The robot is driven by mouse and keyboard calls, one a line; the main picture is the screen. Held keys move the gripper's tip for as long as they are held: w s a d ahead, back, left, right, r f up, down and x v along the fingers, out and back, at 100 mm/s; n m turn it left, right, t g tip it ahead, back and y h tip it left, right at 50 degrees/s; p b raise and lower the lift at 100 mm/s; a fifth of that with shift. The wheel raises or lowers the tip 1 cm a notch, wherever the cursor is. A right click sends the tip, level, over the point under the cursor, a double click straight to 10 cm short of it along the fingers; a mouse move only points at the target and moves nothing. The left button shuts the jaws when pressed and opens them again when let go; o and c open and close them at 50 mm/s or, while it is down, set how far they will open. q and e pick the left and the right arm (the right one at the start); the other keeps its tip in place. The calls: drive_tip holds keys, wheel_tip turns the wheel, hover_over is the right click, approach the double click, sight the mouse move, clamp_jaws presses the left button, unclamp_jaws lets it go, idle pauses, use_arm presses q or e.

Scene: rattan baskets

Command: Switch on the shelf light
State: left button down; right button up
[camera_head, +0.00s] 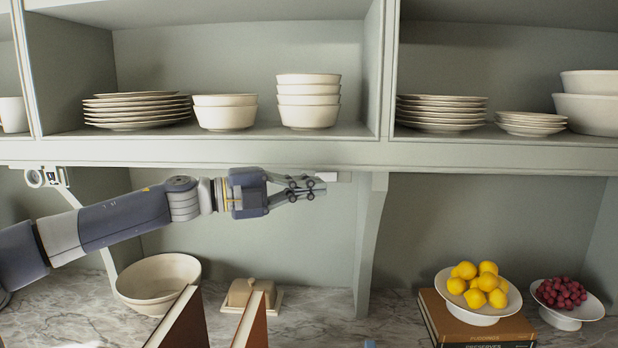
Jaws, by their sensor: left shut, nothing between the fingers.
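My left gripper (318,187) reaches in from the left, under the front edge of the grey-green shelf (230,153). Its fingers are shut with nothing between them, pointing right. A small white block (328,176) sits under the shelf right at the fingertips; it may be the light's switch, and I cannot tell whether the fingers touch it. A pale strip (345,177) continues beside it, partly hidden by the gripper. No clear glow shows below the shelf. My right gripper is not in view.
Stacked plates (137,110) and bowls (308,100) stand on the shelf above. A shelf bracket (370,235) comes down right of the gripper. Below are a large bowl (158,282), a butter dish (250,295), lemons (478,283) in a footed bowl, and red fruit (560,292).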

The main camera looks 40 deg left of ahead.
sight(326, 177)
use_arm(q)
drive_tip(key=shift+w+a+p, duration=0.35)
drive_tip(key=shift+w+a, duration=0.45)
drive_tip(key=shift+w, duration=0.25)
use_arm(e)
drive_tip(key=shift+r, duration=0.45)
use_arm(q)
drive_tip(key=shift+a, duration=0.1)
